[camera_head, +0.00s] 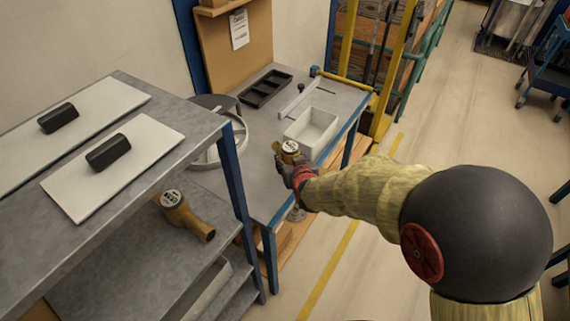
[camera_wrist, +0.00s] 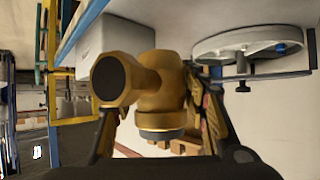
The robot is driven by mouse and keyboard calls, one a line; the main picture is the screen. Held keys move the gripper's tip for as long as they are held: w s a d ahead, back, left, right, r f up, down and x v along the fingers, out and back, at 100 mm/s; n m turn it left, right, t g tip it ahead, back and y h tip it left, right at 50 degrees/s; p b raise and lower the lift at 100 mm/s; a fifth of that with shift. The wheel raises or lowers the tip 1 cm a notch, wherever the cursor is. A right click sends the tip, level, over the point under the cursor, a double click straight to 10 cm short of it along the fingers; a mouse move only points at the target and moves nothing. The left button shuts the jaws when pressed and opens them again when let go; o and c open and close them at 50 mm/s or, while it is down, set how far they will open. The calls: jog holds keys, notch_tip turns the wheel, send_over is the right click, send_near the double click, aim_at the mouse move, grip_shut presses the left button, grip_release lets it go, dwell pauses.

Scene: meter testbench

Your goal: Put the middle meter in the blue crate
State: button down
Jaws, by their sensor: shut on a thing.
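My gripper (camera_head: 290,167) is shut on a brass-coloured meter (camera_head: 289,147) with a round pale dial, held near the front edge of the workbench. In the wrist view, the meter (camera_wrist: 150,85) sits between the fingers of my gripper (camera_wrist: 160,122), with its dark round pipe end facing left. A pale, whitish open crate (camera_head: 311,132) stands on the bench just beyond the meter; its wall also shows in the wrist view (camera_wrist: 95,38). I see no crate that is clearly blue. Another brass meter (camera_head: 178,212) lies on the shelf at left.
A round grey fixture (camera_head: 236,146) stands on the bench (camera_head: 258,177) left of the held meter. A dark compartment tray (camera_head: 266,88) lies at the back. The shelf unit's blue post (camera_head: 234,170) rises at left. Yellow posts (camera_head: 391,70) stand beyond the bench.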

jog(key=w+f, duration=0.2)
jog(key=w+a+f+b, duration=0.1)
jog(key=w+f, duration=0.1)
jog(key=w+a+f+b, duration=0.1)
jog(key=w+f, duration=0.1)
jog(key=shift+w, duration=0.2)
jog(key=shift+w+a+f+b, duration=0.15)
jog(key=shift+f+b, duration=0.3)
jog(key=shift+f, duration=0.45)
jog(key=shift+w+d+f+b, duration=0.1)
jog(key=shift+f+b, duration=0.3)
jog(key=shift+f, duration=0.5)
jog(key=shift+f, duration=0.2)
jog(key=c, duration=1)
grip_release()
jog(key=shift+s, duration=0.1)
